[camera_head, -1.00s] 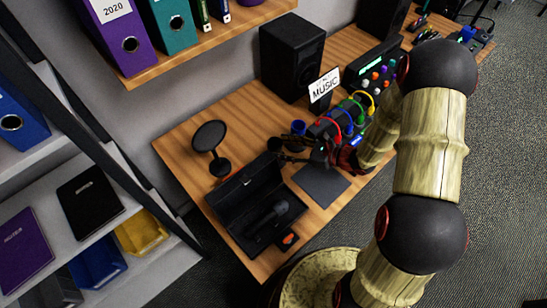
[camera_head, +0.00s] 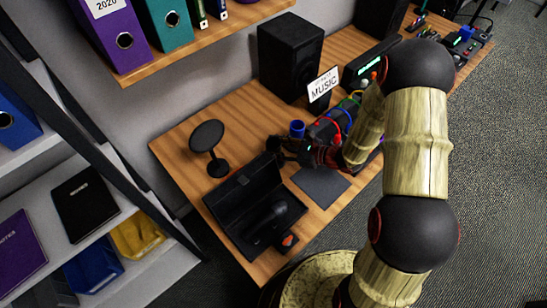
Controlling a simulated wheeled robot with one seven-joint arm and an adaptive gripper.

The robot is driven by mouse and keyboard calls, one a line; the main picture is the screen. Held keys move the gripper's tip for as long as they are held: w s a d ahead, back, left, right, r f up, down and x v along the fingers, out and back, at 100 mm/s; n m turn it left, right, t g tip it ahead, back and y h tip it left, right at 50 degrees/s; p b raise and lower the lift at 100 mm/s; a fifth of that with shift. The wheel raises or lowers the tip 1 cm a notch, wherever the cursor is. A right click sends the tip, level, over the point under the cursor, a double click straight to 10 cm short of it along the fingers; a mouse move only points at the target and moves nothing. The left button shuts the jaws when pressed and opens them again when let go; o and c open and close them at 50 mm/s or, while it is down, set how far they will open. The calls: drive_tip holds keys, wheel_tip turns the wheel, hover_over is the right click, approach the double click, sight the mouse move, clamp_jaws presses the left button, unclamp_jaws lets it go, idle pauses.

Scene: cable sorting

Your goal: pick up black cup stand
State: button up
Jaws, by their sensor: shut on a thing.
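My gripper (camera_head: 278,147) is at the left end of the black mixer with coloured cables, above the table. It is shut on a small dark thing at its fingertips, whose shape is hard to tell against the dark fingers; it may be the black cup stand. A small blue cup (camera_head: 297,128) stands just behind the gripper. A black stand with a round disc (camera_head: 207,136) stands upright to the left, apart from the gripper.
An open black case (camera_head: 232,203) with a microphone lies in front. A dark flat mat (camera_head: 320,188) lies to its right. The table's left corner is clear.

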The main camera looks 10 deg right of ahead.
clamp_jaws()
idle(0.7)
